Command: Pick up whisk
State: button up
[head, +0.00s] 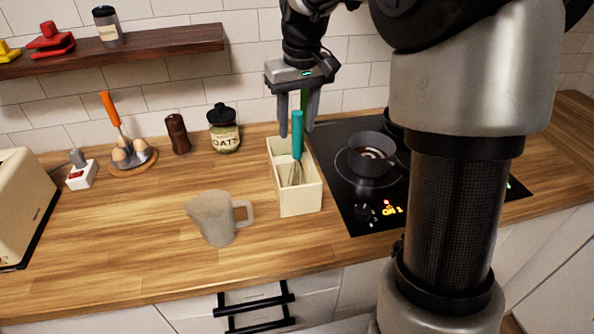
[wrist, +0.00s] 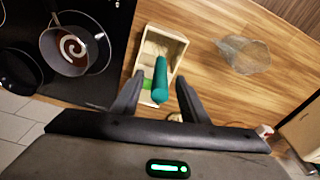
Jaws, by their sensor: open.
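The whisk (head: 297,135) has a teal handle and a wire head, and stands upright in a cream open-topped box (head: 302,203) on the wooden counter. My gripper (head: 297,134) is open, pointing down over the box. In the head view its fingers appear on either side of the upper teal handle. In the wrist view the teal handle (wrist: 160,80) lies between and just beyond the fingertips of my gripper (wrist: 158,84), and I see no finger touching it. A green item (head: 304,98) shows behind the handle, partly hidden by my gripper.
A black hob (head: 345,200) with a dark pan (head: 368,158) is right of the box. A translucent jug (head: 219,220) stands front left. An oats jar (head: 224,136) and a brown grinder (head: 178,135) stand behind. The left counter has clear room.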

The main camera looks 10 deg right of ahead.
grip_shut()
